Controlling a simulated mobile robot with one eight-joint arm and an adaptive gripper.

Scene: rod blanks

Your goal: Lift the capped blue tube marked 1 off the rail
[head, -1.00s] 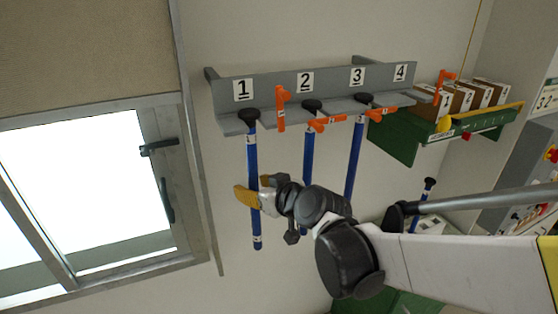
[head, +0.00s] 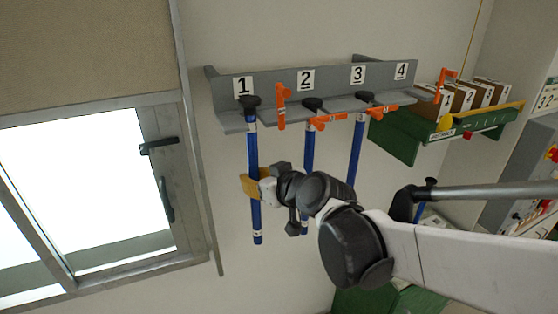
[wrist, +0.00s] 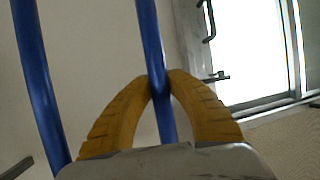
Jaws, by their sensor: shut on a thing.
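The capped blue tube under number 1 (head: 252,150) hangs nearly upright at the left end of the grey rail (head: 232,121). Its black cap is a little above the rail's ledge; the shaft still passes the ledge's front, and I cannot tell whether it is clear of the slot. My gripper (head: 252,187) is shut on the lower half of this tube. In the wrist view the yellow fingers (wrist: 162,88) close around the blue shaft (wrist: 152,45). An orange latch (head: 281,107) stands upright just right of the tube's place.
Blue tubes hang under 2 (head: 308,155) and 3 (head: 356,150), with orange latches (head: 328,120) lying across by them. My arm passes in front of tube 2. A green shelf with boxes (head: 405,140) is at right. A window (head: 85,190) is left; wall between is clear.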

